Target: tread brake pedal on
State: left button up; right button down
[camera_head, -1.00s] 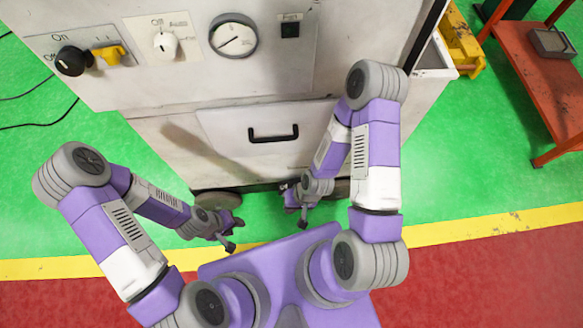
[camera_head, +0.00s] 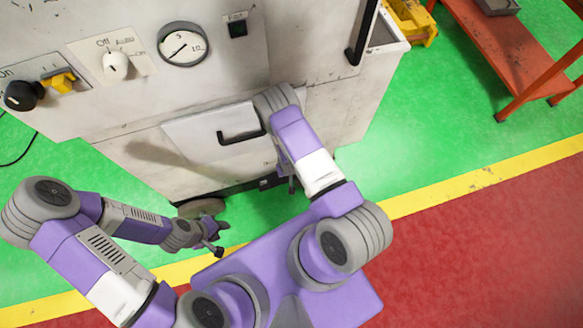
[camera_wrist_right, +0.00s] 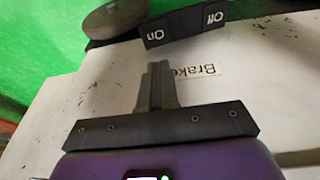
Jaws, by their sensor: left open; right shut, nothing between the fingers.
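The brake pedal (camera_wrist_right: 183,24) is a black rocker plate with white "On" and "Off" marks. It shows upside down at the top of the right wrist view, near a "Brake" label (camera_wrist_right: 195,73) on the white cabinet. My right gripper (camera_wrist_right: 157,82) is shut and empty, its fingertips pointing toward the "On" half, seemingly a little short of it. In the head view my right forearm hides most of this gripper. My left gripper (camera_head: 219,238) is open and empty, low in front of the cabinet, left of the pedal area.
The white cabinet (camera_head: 330,110) has a drawer with a black handle (camera_head: 240,137), knobs and a gauge (camera_head: 183,45). A grey wheel (camera_wrist_right: 112,18) is beside the pedal. A red-orange table (camera_head: 500,45) stands at the right. The floor between is clear.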

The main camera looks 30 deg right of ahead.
jog(key=shift+w+d+f, duration=0.25)
jog(key=shift+w+d, duration=0.25)
jog(key=shift+w, duration=0.2)
jog(key=shift+f, duration=0.1)
jog(key=b+x, duration=0.1)
jog(key=x, duration=0.3)
jog(key=b+x, duration=0.2)
jog(key=x, duration=0.2)
jog(key=b+x, duration=0.1)
jog(key=x, duration=0.3)
jog(key=shift+s+d+f+b, duration=0.3)
jog(key=shift+d+f+b, duration=0.1)
jog(key=shift+d+f, duration=0.1)
jog(key=shift+f, duration=0.4)
